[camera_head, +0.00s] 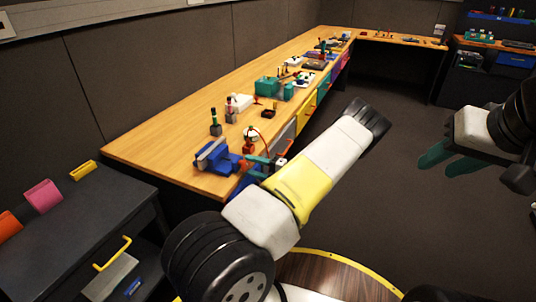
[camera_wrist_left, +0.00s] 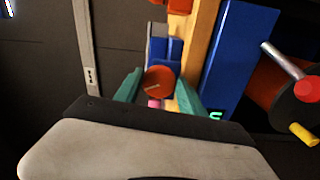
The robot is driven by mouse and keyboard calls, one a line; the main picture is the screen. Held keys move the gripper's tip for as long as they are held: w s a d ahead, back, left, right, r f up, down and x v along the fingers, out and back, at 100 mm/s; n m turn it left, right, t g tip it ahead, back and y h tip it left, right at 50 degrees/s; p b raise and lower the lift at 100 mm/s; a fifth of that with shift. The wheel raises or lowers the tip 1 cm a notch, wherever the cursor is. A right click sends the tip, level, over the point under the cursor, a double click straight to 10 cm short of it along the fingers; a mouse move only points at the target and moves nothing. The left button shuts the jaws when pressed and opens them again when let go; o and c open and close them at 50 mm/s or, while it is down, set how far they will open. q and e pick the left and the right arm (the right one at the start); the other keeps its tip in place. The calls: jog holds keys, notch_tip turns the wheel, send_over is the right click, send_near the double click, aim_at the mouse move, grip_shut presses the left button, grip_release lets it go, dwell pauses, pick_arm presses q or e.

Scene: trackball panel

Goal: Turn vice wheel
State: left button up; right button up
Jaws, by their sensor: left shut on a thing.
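The blue vice (camera_head: 216,157) is fixed at the near end of the wooden workbench, by its front edge. In the left wrist view, a round orange-red wheel (camera_wrist_left: 158,80) stands in front of the blue vice body (camera_wrist_left: 168,48). My left gripper (camera_head: 264,163) is at the vice's front side, partly hidden by my own arm. In the left wrist view its teal fingers (camera_wrist_left: 160,93) lie on either side of the wheel, shut on it. A small pink part shows below the wheel. My right gripper (camera_head: 450,158) hangs over the floor at the right, fingers apart and empty.
The workbench (camera_head: 165,140) runs away along the wall, with a teal box (camera_head: 267,87) and several small items on it. A dark cabinet (camera_head: 75,235) with a yellow handle stands at the lower left. Open floor (camera_head: 400,200) lies right of the bench.

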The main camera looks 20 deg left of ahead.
pick_arm(q)
jog(key=o, duration=1.3)
jog(key=shift+o, duration=0.2)
jog(key=d, duration=0.7)
jog(key=shift+s+d, duration=0.3)
jog(key=shift+d, duration=0.1)
